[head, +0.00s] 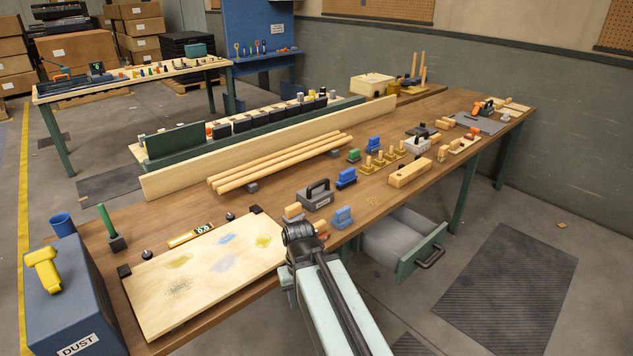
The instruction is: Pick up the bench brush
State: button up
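I cannot single out the bench brush with certainty in the head view. Several small blocky tools stand on the long brown workbench (120,224). Among them are a blue one (346,178), a lighter blue one (343,217) near the front edge, another blue one (374,144) farther back and a green one (354,154). A long light-wood block (410,173) lies to their right. My arm rises from the bottom of the view to a dark joint in front of the bench's front edge. My gripper does not show.
A grey tool with a black handle (316,195) and a pale marked board (205,265) lie near my arm. An open drawer (420,253) juts out at the front right. A blue dust box (75,310) stands at the left.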

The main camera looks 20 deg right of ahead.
aim_at(347, 177)
jog(key=u, duration=3.2)
jog(key=k, duration=2.35)
jog(key=z, duration=1.45)
jog(key=i, duration=1)
jog(key=u, duration=0.05)
